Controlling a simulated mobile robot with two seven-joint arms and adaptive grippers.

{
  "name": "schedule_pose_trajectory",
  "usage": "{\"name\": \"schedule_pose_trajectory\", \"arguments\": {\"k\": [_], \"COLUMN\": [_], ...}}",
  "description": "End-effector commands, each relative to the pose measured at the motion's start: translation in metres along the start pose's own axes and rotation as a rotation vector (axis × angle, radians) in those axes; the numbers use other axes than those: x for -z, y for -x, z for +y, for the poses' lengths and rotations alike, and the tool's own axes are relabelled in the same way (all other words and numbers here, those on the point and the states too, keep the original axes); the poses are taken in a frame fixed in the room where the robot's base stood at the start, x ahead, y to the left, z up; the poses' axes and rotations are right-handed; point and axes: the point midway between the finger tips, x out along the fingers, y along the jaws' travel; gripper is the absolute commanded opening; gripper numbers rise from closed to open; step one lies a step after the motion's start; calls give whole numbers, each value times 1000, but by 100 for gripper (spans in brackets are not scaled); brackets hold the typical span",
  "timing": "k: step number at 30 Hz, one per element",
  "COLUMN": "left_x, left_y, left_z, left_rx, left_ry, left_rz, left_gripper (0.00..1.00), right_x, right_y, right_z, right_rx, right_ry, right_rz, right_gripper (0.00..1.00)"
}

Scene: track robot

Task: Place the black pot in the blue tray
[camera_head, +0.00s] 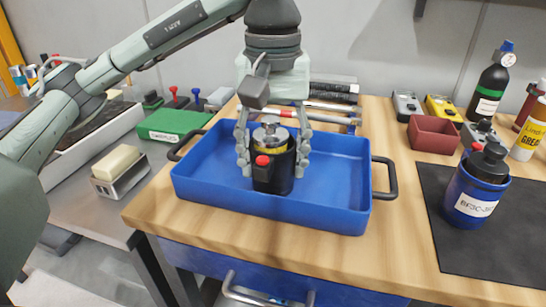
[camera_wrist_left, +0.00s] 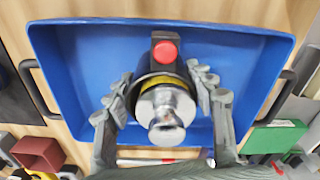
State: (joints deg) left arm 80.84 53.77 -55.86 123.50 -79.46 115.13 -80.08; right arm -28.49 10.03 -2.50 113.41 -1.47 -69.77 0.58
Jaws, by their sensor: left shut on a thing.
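The black pot (camera_head: 272,178) has a metal top, a yellow band and a red button. My left gripper (camera_head: 273,165) comes down from above and is shut around the pot, one finger on each side. The left wrist view shows the pot (camera_wrist_left: 166,75) between the fingers with the tray (camera_wrist_left: 85,65) behind it. Whether the pot's base touches the tray floor I cannot tell. My right gripper is not in view.
A blue pot (camera_head: 475,190) with a black lid stands on a dark mat (camera_head: 500,240) at the right. A dark red bin (camera_head: 434,135) and bottles are behind it. A green box (camera_head: 172,125) and a sponge holder (camera_head: 120,172) are on the left. Tools lie behind the tray.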

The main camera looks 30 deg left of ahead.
Motion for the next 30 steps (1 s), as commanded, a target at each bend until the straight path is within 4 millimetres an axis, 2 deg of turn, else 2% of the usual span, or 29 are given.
{"name": "schedule_pose_trajectory", "arguments": {"k": [5, 6, 10, 22, 24, 30], "left_x": [0, 0, 0, 0, 1, 1], "left_y": [-3, -3, -3, 2, 12, 49], "left_z": [0, 0, 0, 0, 0, 0], "left_rx": [0, 0, 0, 0, -2, -2], "left_ry": [1, 0, 0, 1, 1, 1], "left_rz": [0, 0, 0, 0, 4, 4], "left_gripper": [22, 58, 74, 75, 75, 75], "right_x": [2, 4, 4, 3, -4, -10], "right_y": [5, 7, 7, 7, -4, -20], "right_z": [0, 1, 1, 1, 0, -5], "right_rx": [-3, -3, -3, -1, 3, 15], "right_ry": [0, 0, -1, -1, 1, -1], "right_rz": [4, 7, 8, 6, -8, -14], "right_gripper": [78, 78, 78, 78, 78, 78]}}
